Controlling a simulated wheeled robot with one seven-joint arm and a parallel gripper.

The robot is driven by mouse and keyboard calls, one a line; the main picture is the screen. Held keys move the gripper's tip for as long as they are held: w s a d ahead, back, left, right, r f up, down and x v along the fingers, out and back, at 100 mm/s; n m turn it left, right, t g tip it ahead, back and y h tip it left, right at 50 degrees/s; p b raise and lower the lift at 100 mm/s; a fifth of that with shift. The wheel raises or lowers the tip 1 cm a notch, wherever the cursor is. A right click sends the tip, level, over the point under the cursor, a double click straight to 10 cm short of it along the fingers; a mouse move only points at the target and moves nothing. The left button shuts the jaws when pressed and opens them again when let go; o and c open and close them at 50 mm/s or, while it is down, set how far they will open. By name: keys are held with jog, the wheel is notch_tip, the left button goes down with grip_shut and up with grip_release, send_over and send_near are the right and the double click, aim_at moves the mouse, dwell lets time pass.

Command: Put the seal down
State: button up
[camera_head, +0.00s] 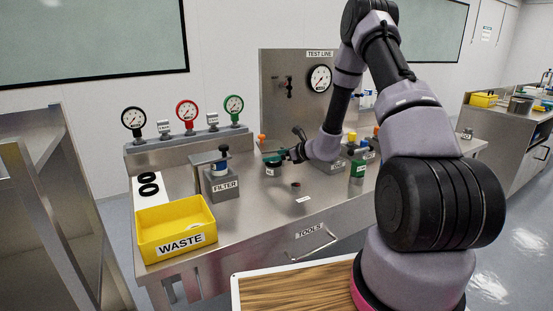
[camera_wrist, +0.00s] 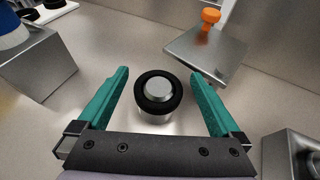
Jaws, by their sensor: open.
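The seal (camera_wrist: 158,110) is a black ring in the wrist view. It sits around the top of a short metal post (camera_wrist: 158,91), whose bare silver top shows through the ring. My gripper (camera_wrist: 158,80) is open, with one green finger to the left of the seal and one to the right. Gaps show between both fingers and the ring. In the head view my gripper (camera_head: 273,160) is over the middle of the steel bench, and the seal there cannot be made out.
A grey filter block (camera_head: 222,185) stands left of my gripper. A yellow waste bin (camera_head: 178,239) is at the front left. Two black rings (camera_head: 148,190) lie on a white strip. An orange knob (camera_wrist: 210,16) rises from a metal block. A small dark cylinder (camera_head: 296,187) stands in front.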

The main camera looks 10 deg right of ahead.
jog(key=v, duration=1.2)
jog(key=s+a+r+n+g+y, duration=0.1)
jog(key=s+a+r+n+g, duration=0.2)
jog(key=s+a+r+n, duration=0.35)
jog(key=s+a+r+n+g, duration=0.3)
jog(key=s+r+n, duration=0.4)
jog(key=r, duration=0.5)
jog(key=s+d+r+n+t+h, duration=0.1)
jog(key=s+d+r+n+h, duration=0.2)
jog(key=s, duration=0.6)
jog(key=s+d+r+n+t+h, duration=0.2)
jog(key=s+d+r+n+h, duration=0.2)
jog(key=s+r+n, duration=0.3)
jog(key=shift+s+r+h, duration=0.3)
jog(key=shift+s+r, duration=0.1)
jog(key=shift+s, duration=0.5)
jog(key=shift+d, duration=0.15)
